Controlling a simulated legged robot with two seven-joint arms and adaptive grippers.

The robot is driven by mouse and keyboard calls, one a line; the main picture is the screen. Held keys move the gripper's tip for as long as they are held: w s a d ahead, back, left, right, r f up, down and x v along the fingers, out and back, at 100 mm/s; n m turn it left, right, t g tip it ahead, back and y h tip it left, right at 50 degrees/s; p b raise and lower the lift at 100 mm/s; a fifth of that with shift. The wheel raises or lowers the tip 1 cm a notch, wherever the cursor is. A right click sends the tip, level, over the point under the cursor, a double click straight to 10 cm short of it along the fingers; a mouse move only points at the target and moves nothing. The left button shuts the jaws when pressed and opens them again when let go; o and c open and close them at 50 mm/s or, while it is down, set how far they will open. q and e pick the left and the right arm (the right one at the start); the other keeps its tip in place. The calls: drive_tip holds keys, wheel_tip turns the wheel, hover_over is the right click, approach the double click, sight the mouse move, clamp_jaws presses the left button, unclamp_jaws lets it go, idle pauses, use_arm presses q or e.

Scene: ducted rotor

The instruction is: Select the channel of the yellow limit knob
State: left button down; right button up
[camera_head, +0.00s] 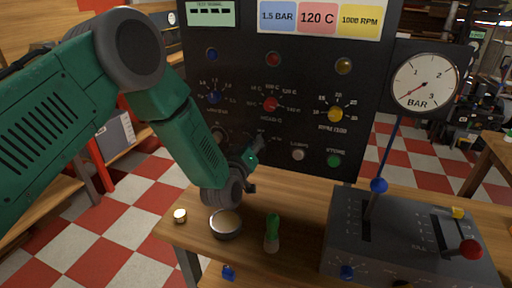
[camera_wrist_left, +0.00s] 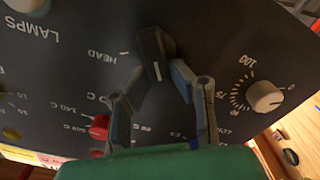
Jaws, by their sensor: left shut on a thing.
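The control panel (camera_head: 300,85) has a yellow knob (camera_head: 336,114) with a dial scale marked RPM, at the right of a row with a red knob (camera_head: 270,104) and a blue knob (camera_head: 214,97). My left gripper (camera_head: 253,158) is at the lower panel. In the left wrist view, its fingers (camera_wrist_left: 160,76) are shut on a black selector knob (camera_wrist_left: 154,48) with a white pointer line. A HEAD label is beside this knob; its other position labels are hidden or unreadable. The red knob (camera_wrist_left: 98,127) also shows there. My right gripper is not in view.
A white button (camera_head: 298,155) and a green STORE button (camera_head: 334,160) are right of my gripper. A white knob (camera_wrist_left: 265,95) with a scale is close by. A bowl (camera_head: 225,224), a green-handled tool (camera_head: 272,232) and a grey lever box (camera_head: 400,235) stand on the bench.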

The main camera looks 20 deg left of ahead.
use_arm(q)
drive_tip(key=shift+s+a+f+n+b, duration=0.1)
drive_tip(key=shift+f+n+b, duration=0.15)
drive_tip(key=shift+n+b, duration=0.4)
drive_tip(key=shift+a+f+n+b, duration=0.1)
drive_tip(key=shift+f+n+b, duration=0.15)
drive_tip(key=shift+n, duration=0.7)
drive_tip(key=shift+s+a+f+n+b, duration=0.1)
drive_tip(key=shift+f+n+b, duration=0.25)
drive_tip(key=shift+n, duration=0.45)
drive_tip(key=shift+r, duration=0.1)
drive_tip(key=c, duration=1.4)
unclamp_jaws()
drive_tip(key=shift+c, duration=0.2)
drive_tip(key=shift+w+r, duration=0.1)
drive_tip(key=shift+w, duration=0.1)
drive_tip(key=s, duration=1.2)
drive_tip(key=shift+a, duration=0.25)
